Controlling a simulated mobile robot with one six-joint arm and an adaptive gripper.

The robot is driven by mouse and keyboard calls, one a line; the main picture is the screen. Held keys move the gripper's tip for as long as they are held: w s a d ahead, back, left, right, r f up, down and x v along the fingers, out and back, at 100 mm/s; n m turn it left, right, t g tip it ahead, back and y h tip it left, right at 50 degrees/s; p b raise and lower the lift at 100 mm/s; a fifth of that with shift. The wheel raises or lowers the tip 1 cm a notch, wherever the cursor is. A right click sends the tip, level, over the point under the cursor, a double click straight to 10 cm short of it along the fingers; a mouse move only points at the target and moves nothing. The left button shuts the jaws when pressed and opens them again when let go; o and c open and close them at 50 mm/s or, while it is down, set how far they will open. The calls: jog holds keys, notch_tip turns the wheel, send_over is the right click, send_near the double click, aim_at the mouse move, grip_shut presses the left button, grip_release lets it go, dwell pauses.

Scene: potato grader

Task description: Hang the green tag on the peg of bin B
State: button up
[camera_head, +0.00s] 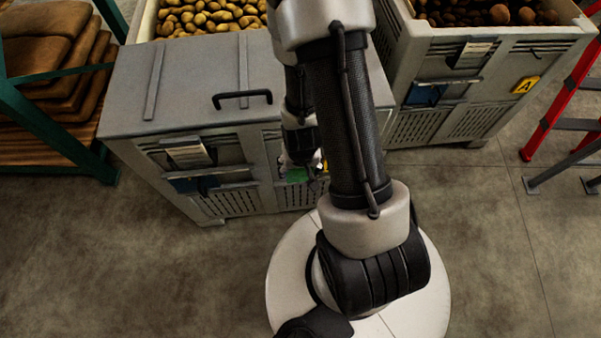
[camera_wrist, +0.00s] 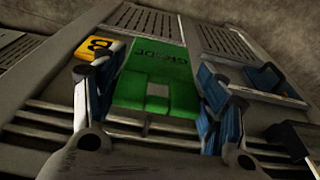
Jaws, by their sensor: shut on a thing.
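The tag is close in front of the slatted grey front of bin B (camera_wrist: 45,95). The yellow B label (camera_wrist: 98,47) is just left of the tag. In the head view, the tag (camera_head: 294,175) shows small and partly hidden by my arm, at the front of the grey bin (camera_head: 250,150). The peg cannot be made out, and I cannot tell whether the tag touches it.
A grey lid (camera_head: 195,85) with a black handle (camera_head: 242,97) covers the near part of bin B. A blue pocket (camera_head: 200,184) is on its front. Bin A (camera_head: 440,75) stands right, beside a red ladder (camera_head: 560,105). A green rack (camera_head: 50,125) stands left. Floor in front is clear.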

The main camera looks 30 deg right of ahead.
jog(key=shift+w+d+f+b, duration=0.15)
jog(key=shift+w+d+b, duration=0.05)
jog(key=shift+w+b, duration=0.25)
jog(key=shift+w+d, duration=0.1)
jog(key=shift+w, duration=0.05)
jog(key=shift+w+d+p, duration=0.4)
jog(key=shift+w+p, duration=0.1)
jog(key=shift+w, duration=0.3)
jog(key=shift+w+d+p, duration=0.4)
jog(key=shift+w+p, duration=0.1)
jog(key=shift+w, duration=0.3)
jog(key=shift+w+d+f, duration=0.3)
jog(key=shift+w+f, duration=0.2)
jog(key=shift+w, duration=0.2)
jog(key=o, duration=1.1)
